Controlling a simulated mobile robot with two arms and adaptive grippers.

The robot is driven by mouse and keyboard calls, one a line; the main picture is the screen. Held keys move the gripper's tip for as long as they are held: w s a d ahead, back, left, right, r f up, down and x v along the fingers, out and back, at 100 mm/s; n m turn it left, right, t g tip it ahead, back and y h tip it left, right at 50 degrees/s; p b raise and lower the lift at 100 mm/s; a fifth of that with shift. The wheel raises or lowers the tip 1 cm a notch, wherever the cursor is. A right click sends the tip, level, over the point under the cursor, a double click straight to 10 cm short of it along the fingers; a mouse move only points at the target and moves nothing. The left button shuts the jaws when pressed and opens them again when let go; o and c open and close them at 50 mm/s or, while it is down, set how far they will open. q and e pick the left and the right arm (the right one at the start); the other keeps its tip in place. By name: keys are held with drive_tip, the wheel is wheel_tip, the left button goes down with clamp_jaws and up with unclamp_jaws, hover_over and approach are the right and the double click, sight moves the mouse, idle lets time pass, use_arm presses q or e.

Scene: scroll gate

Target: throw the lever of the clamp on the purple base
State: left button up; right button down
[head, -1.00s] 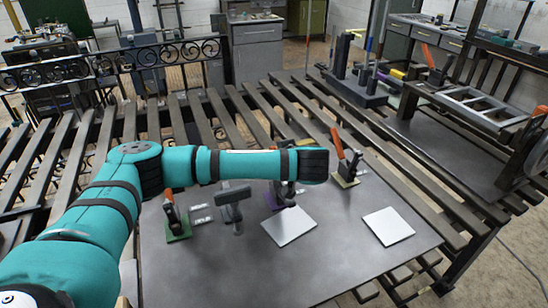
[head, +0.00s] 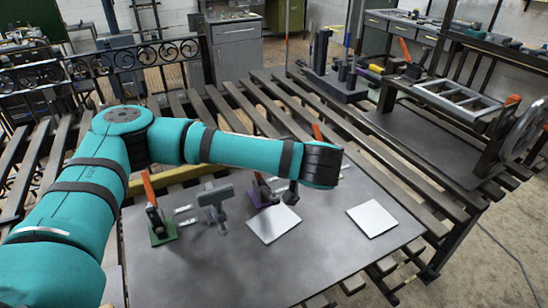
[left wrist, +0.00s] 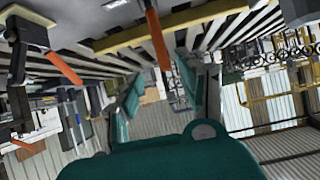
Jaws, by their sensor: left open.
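The clamp on the purple base (head: 253,194) stands on the grey table in the head view, just below my left forearm, which hides its upper part. A dark part beside it could be clamp or gripper; I cannot tell. In the head view my left gripper is hidden or unclear beyond the wrist. My right gripper is not in view.
A clamp on a green base (head: 163,233) with an orange lever stands at left. A grey T-shaped post (head: 214,203) stands between it and the purple base. Another orange lever (head: 316,132) pokes up behind my arm. Two white plates (head: 273,224) (head: 371,218) lie in front.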

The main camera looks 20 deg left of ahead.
use_arm(q)
drive_tip(key=shift+v, duration=1.35)
